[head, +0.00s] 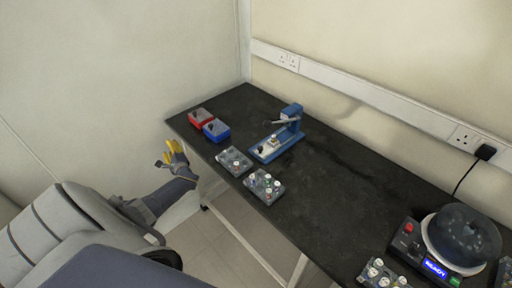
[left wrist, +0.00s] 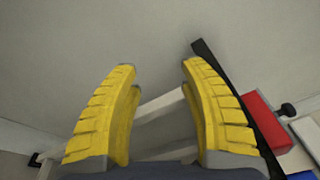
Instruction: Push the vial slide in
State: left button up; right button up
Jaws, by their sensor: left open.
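A blue bench press (head: 291,122) stands on the black table near the wall. A slide with a black knob (head: 261,149) sits at the front of its base, with a small pale vial (head: 274,142) on it. How far in the slide sits is too small to tell. My left gripper (head: 170,153) has yellow fingers and hangs off the table's left edge, well away from the press. In the left wrist view its fingers (left wrist: 157,70) are spread apart with nothing between them. My right gripper is not in view.
A red box (head: 201,118) and a blue box (head: 216,131) stand at the table's far left corner; the red box (left wrist: 264,120) also shows in the wrist view. Vial racks (head: 234,161) (head: 264,187) line the front edge. A dark centrifuge (head: 462,237) stands at right. The middle tabletop is clear.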

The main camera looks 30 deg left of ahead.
pick_arm(q)
jog(key=w+a+r+n+y, duration=0.1)
jog(key=w+a+r+y, duration=0.15)
jog(key=r, duration=0.75)
jog(key=w+a+r+y, duration=0.1)
jog(key=a+r+y, duration=0.15)
jog(key=r, duration=0.65)
jog(key=w+r+n+g+h, duration=0.2)
jog(key=w+n+g+h, duration=0.1)
jog(key=w+n+h, duration=0.2)
jog(key=w+d+h, duration=0.4)
jog(key=m+g+h, duration=0.1)
jog(key=m+h, duration=0.6)
jog(key=h, duration=0.9)
send_near(259, 147)
jog(key=x, duration=0.9)
jog(key=shift+d+f, duration=0.15)
jog(key=shift+f, duration=0.15)
jog(key=shift+o, duration=0.4)
grip_shut()
